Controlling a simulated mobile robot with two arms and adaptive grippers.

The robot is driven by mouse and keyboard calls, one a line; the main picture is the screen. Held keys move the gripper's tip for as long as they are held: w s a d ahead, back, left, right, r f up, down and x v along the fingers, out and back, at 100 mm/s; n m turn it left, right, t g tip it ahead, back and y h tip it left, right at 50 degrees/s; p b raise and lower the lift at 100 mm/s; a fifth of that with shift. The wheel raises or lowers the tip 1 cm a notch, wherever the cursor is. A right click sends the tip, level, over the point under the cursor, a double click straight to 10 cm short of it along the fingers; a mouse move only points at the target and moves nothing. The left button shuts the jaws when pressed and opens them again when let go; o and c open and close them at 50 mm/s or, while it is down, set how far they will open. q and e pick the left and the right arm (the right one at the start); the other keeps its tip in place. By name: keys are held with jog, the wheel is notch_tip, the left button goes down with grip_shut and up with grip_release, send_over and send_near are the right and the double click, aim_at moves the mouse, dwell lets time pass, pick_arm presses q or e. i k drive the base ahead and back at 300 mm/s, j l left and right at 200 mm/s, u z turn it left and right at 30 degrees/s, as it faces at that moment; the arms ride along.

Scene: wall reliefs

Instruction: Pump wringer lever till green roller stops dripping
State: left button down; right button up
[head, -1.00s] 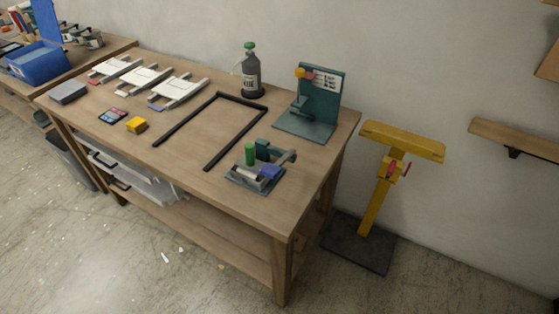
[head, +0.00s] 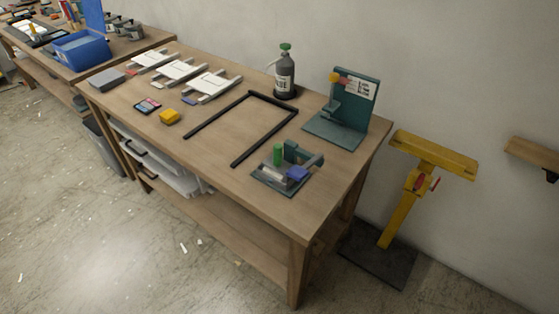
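The wringer (head: 284,178) stands near the front right part of the wooden workbench (head: 225,165). It has a dark base plate, an upright green roller (head: 278,155), a pale lying roller (head: 271,174) and a blue block (head: 297,174). A dark grey-green arm (head: 304,157) at its back right may be the lever; I cannot tell for sure. Drips on the green roller are too small to make out. Neither of my grippers shows in the head view.
A black U-shaped frame (head: 220,116) lies left of the wringer. Behind stand a grey bottle (head: 285,74) and a teal stand (head: 344,103). A yellow floor stand (head: 400,212) is right of the bench.

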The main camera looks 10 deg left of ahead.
aim_at(296, 173)
jog(key=l+u, duration=0.35)
jog(key=l, duration=2.05)
